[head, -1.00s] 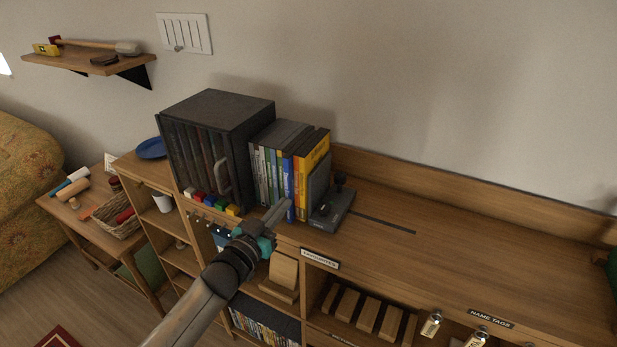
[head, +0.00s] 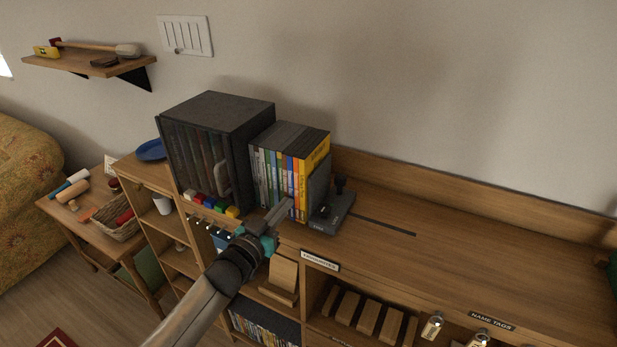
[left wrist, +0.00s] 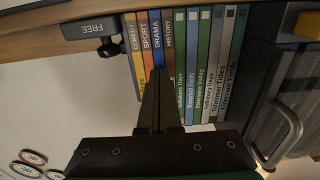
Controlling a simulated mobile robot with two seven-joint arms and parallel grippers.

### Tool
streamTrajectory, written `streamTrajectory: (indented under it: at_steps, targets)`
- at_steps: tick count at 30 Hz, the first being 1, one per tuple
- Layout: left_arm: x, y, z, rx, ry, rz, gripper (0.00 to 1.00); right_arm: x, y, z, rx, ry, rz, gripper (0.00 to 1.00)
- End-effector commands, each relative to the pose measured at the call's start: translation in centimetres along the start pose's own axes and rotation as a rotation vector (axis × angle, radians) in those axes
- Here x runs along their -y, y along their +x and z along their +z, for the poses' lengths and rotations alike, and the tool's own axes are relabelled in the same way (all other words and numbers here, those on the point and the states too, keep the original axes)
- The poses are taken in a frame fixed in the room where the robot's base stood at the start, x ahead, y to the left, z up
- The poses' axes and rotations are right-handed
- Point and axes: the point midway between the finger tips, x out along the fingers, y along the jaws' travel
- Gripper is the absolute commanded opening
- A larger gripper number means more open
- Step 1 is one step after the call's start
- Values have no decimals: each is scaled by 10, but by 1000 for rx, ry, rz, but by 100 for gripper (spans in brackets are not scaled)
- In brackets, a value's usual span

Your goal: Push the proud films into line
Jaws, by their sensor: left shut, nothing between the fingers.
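A row of films (head: 287,168) with coloured spines stands upright on the cabinet top, between a black case and a grey bookend (head: 320,196). In the head view their fronts look nearly even; I cannot tell small offsets. The yellow film (head: 312,172) is at the right end of the row. In the left wrist view the spines (left wrist: 190,60) read Comedy, Sport, Drama, History and others. My left gripper (head: 286,206) is shut and empty, its tips just in front of the spines at the row's right part. It covers part of the spines in the wrist view (left wrist: 159,78). My right gripper is not in view.
The black case (head: 215,140) with a handle stands left of the films. Small coloured blocks (head: 212,203) lie before it. The bookend has a black knob, and a dark slot (head: 385,224) runs to its right. The cabinet top (head: 450,250) further right is clear.

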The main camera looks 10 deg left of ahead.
Motion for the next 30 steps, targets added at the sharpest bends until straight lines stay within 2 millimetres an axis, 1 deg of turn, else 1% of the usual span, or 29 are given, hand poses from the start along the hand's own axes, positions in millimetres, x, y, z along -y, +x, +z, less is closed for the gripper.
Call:
streamTrajectory:
  at_steps: [8,15,30]
  targets:
    - [0,-9,-1,1,-1,-1,0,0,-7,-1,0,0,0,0]
    - [0,-33,-2,2,0,-1,0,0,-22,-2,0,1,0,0]
    - [0,-83,-2,1,0,-1,0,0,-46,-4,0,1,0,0]
